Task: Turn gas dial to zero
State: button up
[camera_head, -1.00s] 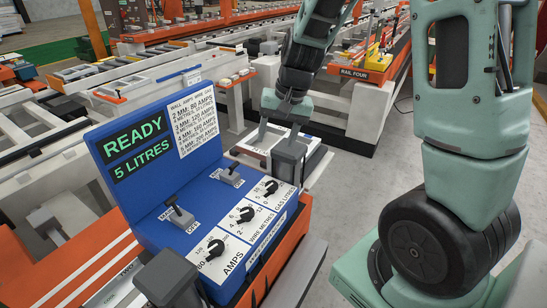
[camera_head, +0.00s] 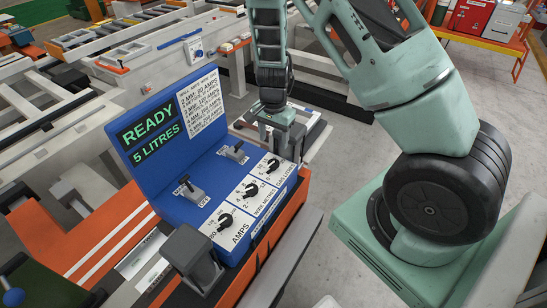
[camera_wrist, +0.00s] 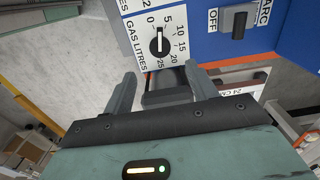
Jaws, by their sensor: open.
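The gas dial (camera_head: 271,165) is a black knob on a white "GAS LITRES" plate, the farthest of three dials on the blue panel (camera_head: 150,182). In the wrist view the dial (camera_wrist: 159,41) has a white pointer line aimed up the picture, near the 0 and 5 marks. The panel display (camera_head: 150,140) reads "READY 5 LITRES". My gripper (camera_wrist: 160,76) is open and empty, its two fingers spread just below the dial in the wrist view, apart from the knob. In the head view my gripper (camera_head: 275,128) is just beyond the dial.
The wire dial (camera_head: 248,190) and amps dial (camera_head: 225,220) sit in line with the gas dial. Two levers (camera_head: 192,190) and (camera_head: 234,152) stand beside them. A grey post (camera_head: 193,258) stands at the near end.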

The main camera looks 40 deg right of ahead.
aim_at(273, 162)
notch_tip(273, 162, down, 10)
jog(key=shift+r+p, duration=0.15)
jog(key=shift+p, duration=0.55)
jog(key=c, duration=1)
